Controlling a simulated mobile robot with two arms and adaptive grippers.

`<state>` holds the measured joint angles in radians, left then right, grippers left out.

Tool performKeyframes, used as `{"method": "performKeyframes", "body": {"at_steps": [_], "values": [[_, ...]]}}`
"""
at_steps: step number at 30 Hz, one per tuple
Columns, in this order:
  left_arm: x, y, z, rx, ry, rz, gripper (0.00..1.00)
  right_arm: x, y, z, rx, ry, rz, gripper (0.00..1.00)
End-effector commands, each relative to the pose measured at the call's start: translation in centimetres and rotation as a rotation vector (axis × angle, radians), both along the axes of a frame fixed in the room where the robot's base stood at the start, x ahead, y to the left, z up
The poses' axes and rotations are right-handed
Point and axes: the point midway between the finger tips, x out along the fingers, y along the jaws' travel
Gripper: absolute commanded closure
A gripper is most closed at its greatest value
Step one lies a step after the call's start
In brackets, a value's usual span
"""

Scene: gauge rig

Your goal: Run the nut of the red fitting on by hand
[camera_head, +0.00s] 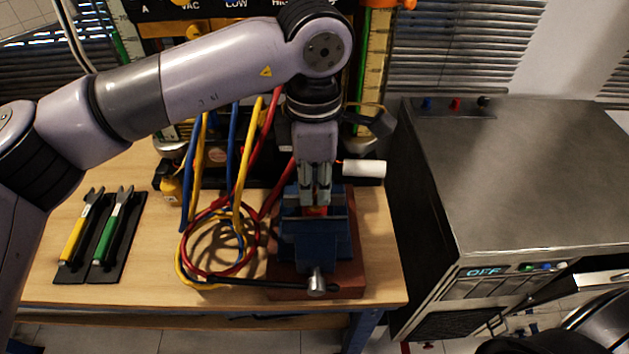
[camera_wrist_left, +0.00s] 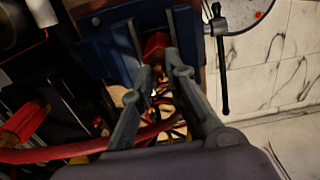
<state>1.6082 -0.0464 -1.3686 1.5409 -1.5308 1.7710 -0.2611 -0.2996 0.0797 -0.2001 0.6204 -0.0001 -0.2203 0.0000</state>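A small red fitting (camera_head: 316,211) sits at the jaws of the blue vise (camera_head: 315,245); in the left wrist view it is a red block (camera_wrist_left: 156,44) by the vise jaws. My left gripper (camera_head: 317,198) points down right over it. In the left wrist view the two fingers (camera_wrist_left: 158,70) stand apart, with a gap between their tips, and the red fitting shows just beyond them. Whether they touch it I cannot tell. A red hose (camera_wrist_left: 95,146) runs below the fingers; its joint with the fitting and the nut are not clear. My right gripper is not in view.
Coiled red, yellow and blue hoses (camera_head: 188,250) lie left of the vise. Two wrenches, yellow-handled (camera_head: 77,240) and green-handled (camera_head: 107,236), lie on dark mats at the left. A white cylinder (camera_head: 364,169) is behind the vise at right. A grey machine (camera_head: 530,190) stands right of the bench.

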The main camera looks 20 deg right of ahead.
Motion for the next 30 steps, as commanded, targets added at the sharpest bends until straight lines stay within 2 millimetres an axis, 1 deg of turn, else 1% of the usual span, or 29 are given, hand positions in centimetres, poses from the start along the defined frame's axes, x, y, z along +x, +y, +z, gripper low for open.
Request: {"method": "performKeyframes", "body": {"at_steps": [1,9,17,20,23,26,30], "values": [[0.0,0.0,0.1,-0.002,-0.002,0.001,0.84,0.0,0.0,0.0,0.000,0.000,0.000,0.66],[0.0,0.0,0.0,-0.001,-0.001,0.001,0.66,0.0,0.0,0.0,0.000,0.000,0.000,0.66],[0.0,0.0,0.0,-0.001,-0.001,0.001,0.66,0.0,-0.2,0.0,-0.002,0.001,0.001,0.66],[0.1,0.0,0.5,-0.002,-0.002,0.002,0.66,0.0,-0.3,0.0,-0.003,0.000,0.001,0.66],[0.1,-0.1,1.7,-0.003,-0.003,0.002,0.66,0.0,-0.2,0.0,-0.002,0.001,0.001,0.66],[0.1,0.0,3.6,-0.002,-0.004,0.003,0.66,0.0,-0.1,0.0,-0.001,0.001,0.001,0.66],[0.1,-0.1,6.7,-0.002,-0.005,0.003,0.66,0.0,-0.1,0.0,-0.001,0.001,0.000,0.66]]}}
